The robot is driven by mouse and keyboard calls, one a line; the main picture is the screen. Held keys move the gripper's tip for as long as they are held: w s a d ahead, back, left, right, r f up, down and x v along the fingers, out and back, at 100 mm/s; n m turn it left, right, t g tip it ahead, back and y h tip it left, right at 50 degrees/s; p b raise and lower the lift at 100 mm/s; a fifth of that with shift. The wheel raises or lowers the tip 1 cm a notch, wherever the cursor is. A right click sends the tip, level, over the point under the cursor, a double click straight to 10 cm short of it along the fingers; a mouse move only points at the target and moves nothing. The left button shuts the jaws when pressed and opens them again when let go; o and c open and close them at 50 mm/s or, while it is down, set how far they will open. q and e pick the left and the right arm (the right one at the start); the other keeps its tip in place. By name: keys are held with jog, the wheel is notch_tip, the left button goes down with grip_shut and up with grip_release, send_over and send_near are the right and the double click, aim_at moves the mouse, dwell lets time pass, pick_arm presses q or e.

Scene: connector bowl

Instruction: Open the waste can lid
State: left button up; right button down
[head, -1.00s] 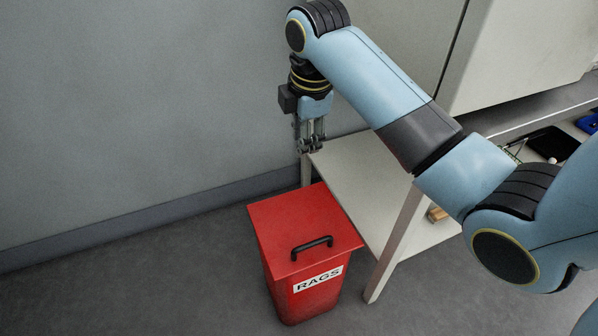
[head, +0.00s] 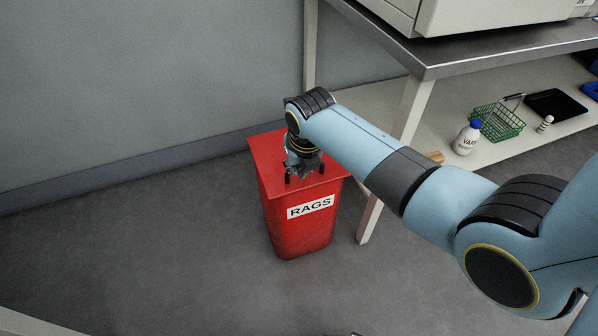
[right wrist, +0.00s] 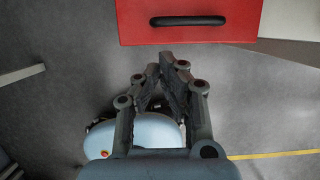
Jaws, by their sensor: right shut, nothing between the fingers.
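The red waste can (head: 300,225) stands on the floor with a white RAGS label on its front. Its flat red lid (head: 267,153) looks closed. The lid's black handle (right wrist: 188,20) shows whole in the right wrist view; in the head view my right gripper hides its middle and only its ends show. My right gripper (head: 302,172) points down at the handle. In the right wrist view its fingertips (right wrist: 167,60) are together and empty, apart from the handle and just off the lid's edge in the picture. My left gripper is not in view.
A steel-topped bench (head: 425,70) with a lower shelf (head: 440,140) stands right of the can, its leg close by. The shelf holds a white bottle (head: 467,138), a green basket (head: 497,121) and a black tray (head: 556,105). The floor left and front is clear.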

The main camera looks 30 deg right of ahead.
jog(key=b, duration=0.2)
send_near(293, 187)
jog(key=f, duration=0.1)
jog(key=b+x, duration=0.2)
jog(key=x, duration=0.2)
jog(key=shift+w+f, duration=0.1)
jog(key=shift+w, duration=0.1)
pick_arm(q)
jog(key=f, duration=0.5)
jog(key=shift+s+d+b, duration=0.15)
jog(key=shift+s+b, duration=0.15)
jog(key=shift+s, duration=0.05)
pick_arm(e)
jog(key=shift+w+d+f, duration=0.1)
jog(key=shift+w+f, duration=0.1)
jog(key=shift+f, duration=0.1)
